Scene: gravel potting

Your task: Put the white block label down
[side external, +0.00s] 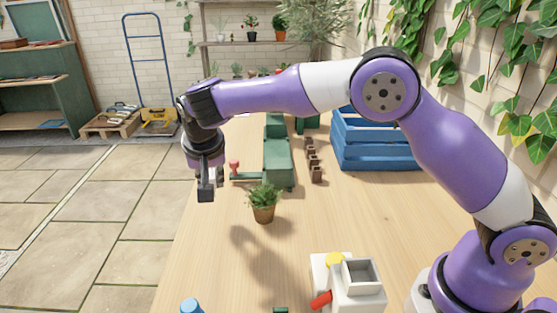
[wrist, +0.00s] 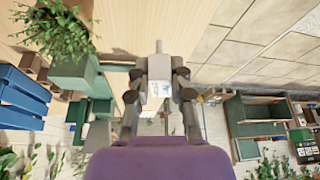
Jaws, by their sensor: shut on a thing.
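My gripper (side external: 206,184) is held up in the air near the table's left edge in the side external view. In the wrist view my gripper (wrist: 160,74) is shut on the white block label (wrist: 160,89), a small white piece with bluish print between the two fingers. A narrow grey part sticks out beyond the fingertips. In the side external view the label is mostly hidden by the dark fingers and I cannot make it out clearly.
A potted plant (side external: 264,213) stands right of my gripper. Behind it are a green machine (side external: 278,160), small brown pots (side external: 315,165) and a blue crate (side external: 375,153). A white device (side external: 350,290) with a red lever stands in front.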

